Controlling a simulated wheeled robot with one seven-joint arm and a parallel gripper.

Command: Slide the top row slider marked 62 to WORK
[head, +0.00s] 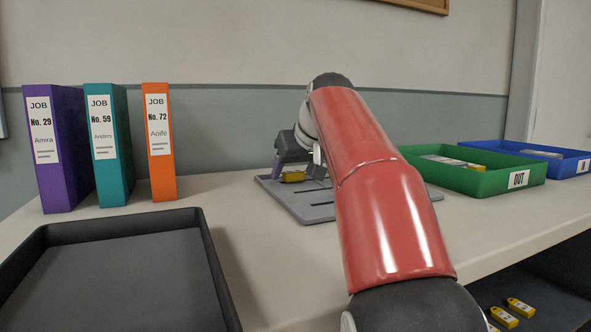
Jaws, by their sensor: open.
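A flat grey slider panel (305,216) with dark slots lies on the bench, partly hidden behind my red arm. A yellow piece (292,177), perhaps a slider knob, shows at its far left part; no number is readable on it. My gripper (293,172) is open and low over that part of the panel, with the yellow piece at its fingertips. I cannot tell whether the fingers touch it. The 62 mark and the WORK label cannot be made out, and the panel's right part is mostly hidden by my arm.
Purple (60,150), teal (108,145) and orange (159,142) binders stand at left. An empty black tray (205,250) lies front left. A green OUT tray (490,185) and a blue tray (580,166) sit at right. Yellow tagged pieces (504,316) lie on a lower shelf.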

